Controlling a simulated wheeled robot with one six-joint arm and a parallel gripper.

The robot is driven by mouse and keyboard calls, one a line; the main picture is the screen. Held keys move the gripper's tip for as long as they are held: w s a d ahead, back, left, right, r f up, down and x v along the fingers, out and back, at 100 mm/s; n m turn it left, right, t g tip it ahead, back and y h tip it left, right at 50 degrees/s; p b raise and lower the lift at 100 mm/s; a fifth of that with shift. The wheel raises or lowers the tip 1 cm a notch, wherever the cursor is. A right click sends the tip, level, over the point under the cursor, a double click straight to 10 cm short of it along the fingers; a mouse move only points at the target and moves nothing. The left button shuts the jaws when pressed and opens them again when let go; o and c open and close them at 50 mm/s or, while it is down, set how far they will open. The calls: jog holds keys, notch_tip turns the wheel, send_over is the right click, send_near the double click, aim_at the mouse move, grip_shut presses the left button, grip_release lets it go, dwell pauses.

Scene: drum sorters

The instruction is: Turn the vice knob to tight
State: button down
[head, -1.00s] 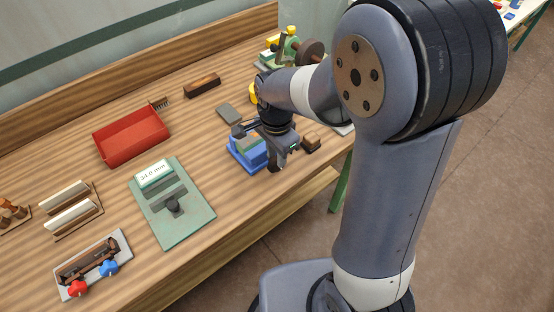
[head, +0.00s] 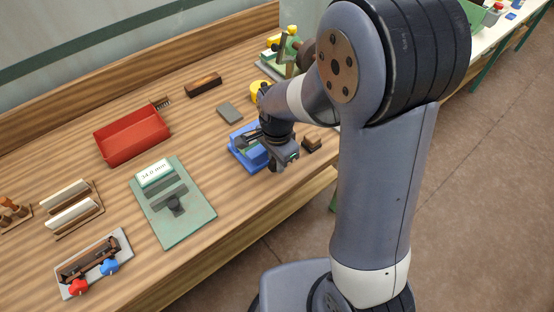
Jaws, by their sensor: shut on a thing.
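The blue vice (head: 238,151) stands on the wooden bench, near its front edge, in the middle of the head view. My gripper (head: 272,158) is at the right side of the vice and covers part of it. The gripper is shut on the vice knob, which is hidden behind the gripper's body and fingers. I cannot read the knob's angle or the gap of the vice jaws from here.
A green gauge plate (head: 176,218) and a red tray (head: 131,136) are left of the vice. A small brown block (head: 312,144) is close on its right. A grey slab (head: 230,113) and a yellow round thing (head: 257,91) are behind it.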

dwell(0.3)
jog(key=shift+w+d+g+y+p, duration=0.1)
jog(key=shift+g+y+p, duration=0.25)
jog(key=shift+g+y, duration=0.25)
jog(key=g+y, duration=0.1)
jog(key=y, duration=0.2)
jog(key=shift+w+d+g, duration=0.15)
jog(key=shift+g, duration=0.25)
jog(key=g+y, duration=0.2)
jog(key=y, duration=0.1)
jog(key=shift+d+f, duration=0.1)
jog(key=shift+f, duration=0.1)
jog(key=shift+d+f+g+y, duration=0.1)
jog(key=shift+f+g+y, duration=0.1)
jog(key=shift+g+y, duration=1.1)
jog(key=shift+y, duration=0.3)
jog(key=c, duration=1.7)
grip_release()
jog(key=shift+o, duration=0.5)
jog(key=shift+d+r+t, duration=0.1)
jog(key=shift+t, duration=0.2)
